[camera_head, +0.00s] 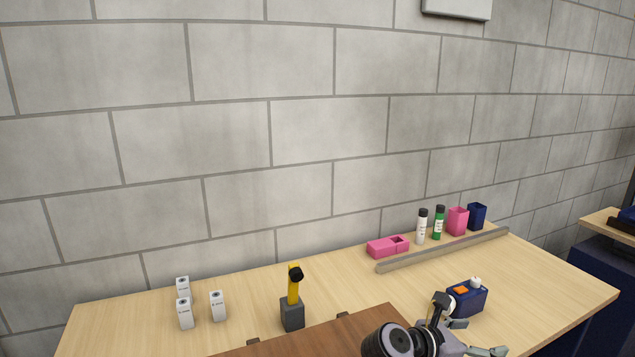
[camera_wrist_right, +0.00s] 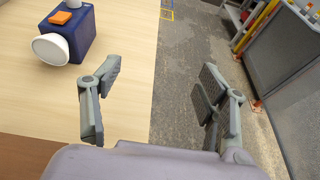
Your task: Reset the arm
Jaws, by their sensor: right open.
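My right arm enters the head view from the bottom, and its gripper (camera_head: 475,338) is near the front right of the wooden table (camera_head: 540,290). In the right wrist view the gripper (camera_wrist_right: 160,82) has its two fingers spread wide with nothing between them. The gap lies over the table's edge and the grey floor. My left gripper is in neither view. A brown board (camera_head: 325,337) lies at the front of the table, partly hidden by my right arm.
A dark blue box (camera_head: 472,298) with orange and white items stands close to my right gripper. A yellow-handled tool (camera_head: 293,285) stands in a grey holder. White boxes (camera_head: 185,312) are at left. Bottles and pink and blue containers (camera_head: 458,221) stand behind a grey rail (camera_head: 440,252).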

